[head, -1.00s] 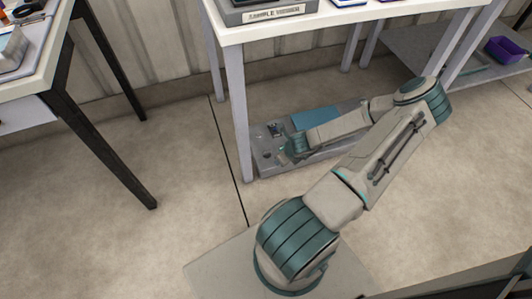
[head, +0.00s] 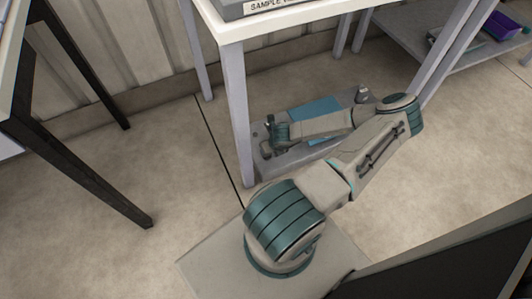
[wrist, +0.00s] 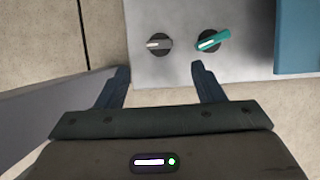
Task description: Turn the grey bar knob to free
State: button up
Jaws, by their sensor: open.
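The grey bar knob (wrist: 158,45) shows in the wrist view as a pale grey bar on a dark round base. Its bar lies nearly level across the picture, its lighter end to the left. My gripper (wrist: 160,67) is open and empty, with one finger to each side below the grey knob; neither finger appears to touch it. A teal bar knob (wrist: 211,41) sits to its right, tilted up to the right. In the head view my gripper (head: 268,149) is over the left end of the grey panel (head: 262,172), and I cannot make out the grey knob there.
The panel lies low under a white table (head: 228,32), whose near leg (head: 239,120) stands close to my gripper's left. A blue block (head: 318,108) sits on the panel. A dark-legged table (head: 80,170) stands at left. Open floor lies between.

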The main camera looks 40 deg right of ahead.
jog(key=b+x, duration=0.4)
jog(key=x, duration=0.6)
jog(key=shift+a, duration=0.1)
jog(key=shift+c, duration=0.3)
jog(key=c, duration=0.9)
